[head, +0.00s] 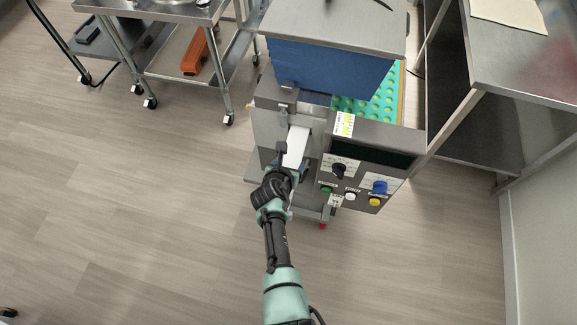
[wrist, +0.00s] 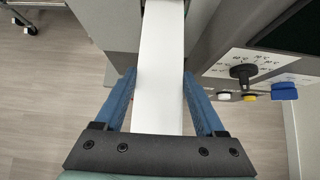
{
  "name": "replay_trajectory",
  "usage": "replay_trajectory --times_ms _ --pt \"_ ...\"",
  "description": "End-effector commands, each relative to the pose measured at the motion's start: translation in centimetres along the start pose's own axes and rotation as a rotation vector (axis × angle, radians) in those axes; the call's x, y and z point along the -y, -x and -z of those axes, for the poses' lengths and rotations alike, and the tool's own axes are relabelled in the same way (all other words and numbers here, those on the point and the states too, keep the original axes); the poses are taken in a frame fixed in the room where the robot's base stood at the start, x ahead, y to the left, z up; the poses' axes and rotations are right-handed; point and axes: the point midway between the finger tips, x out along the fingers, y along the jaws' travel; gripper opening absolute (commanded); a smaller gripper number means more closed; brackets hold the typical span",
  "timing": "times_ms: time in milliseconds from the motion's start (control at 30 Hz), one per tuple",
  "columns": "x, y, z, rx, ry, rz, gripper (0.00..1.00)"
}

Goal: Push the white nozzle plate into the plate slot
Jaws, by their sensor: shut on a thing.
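The white nozzle plate (head: 297,146) is a long flat white strip at the front of the depositor, left of its control panel. In the wrist view the plate (wrist: 161,60) runs straight away from me between the blue fingers, up to the top edge of the picture. My gripper (wrist: 159,76) is shut on the plate, one finger along each side. In the head view my gripper (head: 291,164) is at the plate's near end. The plate's far end meets the machine front near the plate slot (head: 302,124); how deep it sits inside cannot be told.
The control panel (head: 358,170) with knobs and buttons stands close on the right of my gripper. A blue hopper (head: 325,70) and a green mould tray (head: 375,105) are behind. A steel cart (head: 150,45) is at back left, a steel table (head: 520,80) at right. The left floor is clear.

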Motion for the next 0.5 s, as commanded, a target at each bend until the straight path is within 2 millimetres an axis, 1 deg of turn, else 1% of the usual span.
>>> replay_trajectory --times_ms 500 --pt "0.0 -1.4 -1.4 0.003 0.000 -0.001 0.00"
